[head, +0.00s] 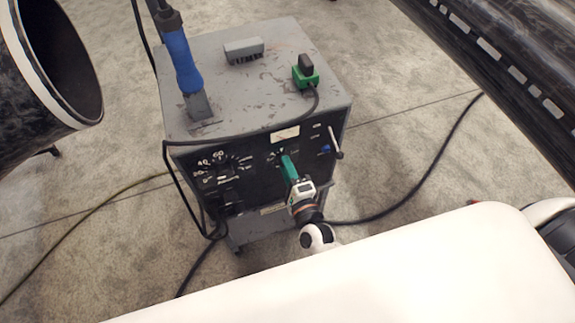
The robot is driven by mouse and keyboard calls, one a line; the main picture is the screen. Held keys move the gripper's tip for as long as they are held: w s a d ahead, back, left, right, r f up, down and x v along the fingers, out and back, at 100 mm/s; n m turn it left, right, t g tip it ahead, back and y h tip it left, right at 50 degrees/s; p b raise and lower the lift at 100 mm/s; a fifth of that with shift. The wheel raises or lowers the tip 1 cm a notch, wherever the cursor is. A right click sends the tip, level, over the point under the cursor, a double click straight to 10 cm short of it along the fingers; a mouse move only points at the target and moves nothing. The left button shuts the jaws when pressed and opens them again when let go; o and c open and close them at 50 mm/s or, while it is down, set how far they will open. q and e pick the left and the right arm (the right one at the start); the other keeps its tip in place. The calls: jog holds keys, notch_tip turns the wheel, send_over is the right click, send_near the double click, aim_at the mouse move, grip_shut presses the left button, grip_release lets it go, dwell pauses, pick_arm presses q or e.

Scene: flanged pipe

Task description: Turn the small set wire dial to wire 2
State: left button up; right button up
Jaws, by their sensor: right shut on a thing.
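The grey welding machine (225,95) stands on the floor with its dark front panel facing me. My right gripper (284,157), with green fingers, is at the upper middle of that panel and is shut on the small set wire dial. The fingers cover the dial's knob, and only a few white scale marks show around it. I cannot read which wire number the dial points to. A larger dial (222,163) with white numbers is on the panel's left. My left gripper is out of view.
A blue-handled tool (181,62), a grey block (244,50) and a green-and-black piece (306,72) are on the machine's top. A small lever (335,143) sticks out at the panel's right. Dark pipes fill the upper corners. Cables (420,188) lie across the floor.

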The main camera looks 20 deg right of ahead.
jog(key=shift+n+p, duration=2.4)
jog(key=shift+n, duration=4.8)
jog(key=o, duration=1)
jog(key=shift+s, duration=0.1)
jog(key=s+b, duration=0.1)
jog(key=s, duration=1.1)
jog(key=shift+d+b, duration=0.15)
jog(key=shift+b, duration=0.15)
